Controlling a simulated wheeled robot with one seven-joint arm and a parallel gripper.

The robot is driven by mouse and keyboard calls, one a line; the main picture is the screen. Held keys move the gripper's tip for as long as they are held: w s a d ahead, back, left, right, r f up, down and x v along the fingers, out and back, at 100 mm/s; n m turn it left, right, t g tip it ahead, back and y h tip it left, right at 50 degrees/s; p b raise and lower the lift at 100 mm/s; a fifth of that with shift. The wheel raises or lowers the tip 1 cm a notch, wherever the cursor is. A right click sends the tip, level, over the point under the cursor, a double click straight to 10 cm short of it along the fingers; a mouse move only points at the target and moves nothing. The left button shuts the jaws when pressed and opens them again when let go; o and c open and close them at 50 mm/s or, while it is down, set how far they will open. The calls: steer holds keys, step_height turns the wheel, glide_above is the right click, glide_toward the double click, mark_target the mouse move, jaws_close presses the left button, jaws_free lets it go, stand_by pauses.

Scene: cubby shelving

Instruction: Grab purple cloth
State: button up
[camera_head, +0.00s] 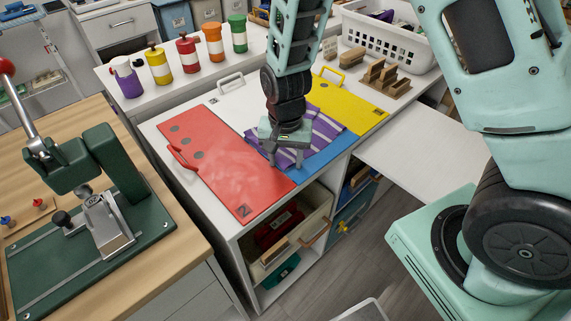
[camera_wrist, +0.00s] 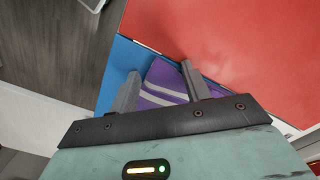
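The purple cloth (camera_head: 325,131) has pale stripes and lies flat on top of the cubby unit, over the blue panel (camera_head: 326,160). My gripper (camera_head: 285,162) points down at the cloth's near left end, close to the red panel (camera_head: 215,160). In the wrist view my gripper (camera_wrist: 160,70) has its two fingers spread apart, with the striped cloth (camera_wrist: 166,84) showing between and below them. I cannot tell whether the fingertips touch the cloth. My gripper and arm hide part of it.
A yellow panel (camera_head: 350,105) lies right of the cloth. A white basket (camera_head: 390,42) and brown wooden blocks (camera_head: 382,77) stand behind it. Several coloured canisters line the back left. A green press (camera_head: 90,190) stands left.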

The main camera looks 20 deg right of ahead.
jaws_close()
step_height(320, 180, up, 39)
steer(key=p, duration=3)
